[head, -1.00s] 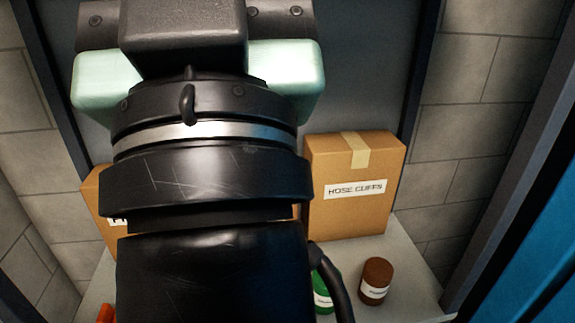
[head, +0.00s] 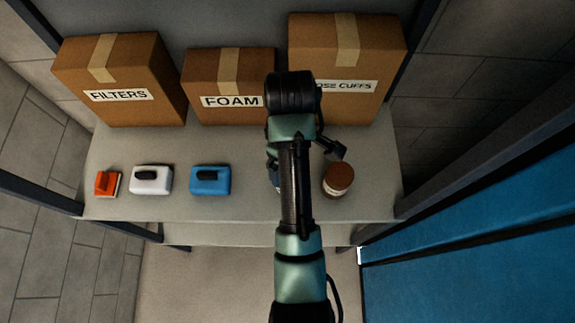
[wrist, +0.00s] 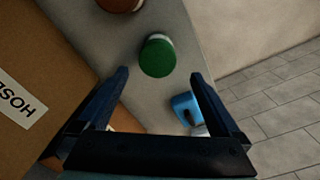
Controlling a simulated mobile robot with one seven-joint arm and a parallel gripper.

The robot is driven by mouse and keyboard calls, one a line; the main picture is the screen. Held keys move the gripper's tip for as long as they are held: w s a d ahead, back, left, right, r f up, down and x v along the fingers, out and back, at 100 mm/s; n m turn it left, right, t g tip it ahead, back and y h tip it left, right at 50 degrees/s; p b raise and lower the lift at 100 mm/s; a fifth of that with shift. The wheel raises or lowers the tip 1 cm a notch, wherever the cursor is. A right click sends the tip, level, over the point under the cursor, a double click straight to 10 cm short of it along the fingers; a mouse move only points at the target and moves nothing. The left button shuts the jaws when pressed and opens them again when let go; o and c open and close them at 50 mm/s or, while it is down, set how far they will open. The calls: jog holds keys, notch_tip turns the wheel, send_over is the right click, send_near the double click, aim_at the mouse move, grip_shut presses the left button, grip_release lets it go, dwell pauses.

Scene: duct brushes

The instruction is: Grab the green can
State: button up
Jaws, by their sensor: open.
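The green can (wrist: 157,56) stands upright on the shelf in the wrist view, seen mostly from above with its green top towards me. My gripper (wrist: 160,77) is open and empty. The can appears just beyond the fingertips, roughly in line with the gap and slightly nearer the left finger. How far off it is in depth I cannot tell. In the head view my arm covers the spot left of the brown can, so the green can and most of the gripper are hidden there.
The brown can (head: 338,179) stands on the shelf (head: 240,207), right of my arm. Blue (head: 210,180), white (head: 150,180) and orange (head: 107,183) items sit to the left. Filters (head: 120,75), foam (head: 229,85) and hose cuffs (head: 360,50) boxes line the back. A blue panel (head: 480,250) stands at right.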

notch_tip(320, 180, down, 6)
jog(key=b, duration=0.4)
jog(key=shift+r, duration=0.2)
jog(key=shift+w+f+p, duration=0.2)
jog(key=shift+f+p, duration=0.35)
jog(key=shift+f, duration=1.35)
jog(key=shift+w+f+p, duration=0.15)
jog(key=shift+f+p, duration=0.4)
jog(key=shift+f, duration=1.3)
jog(key=shift+a, duration=0.1)
jog(key=shift+c, duration=0.3)
jog(key=shift+r, duration=0.1)
jog(key=c, duration=1.5)
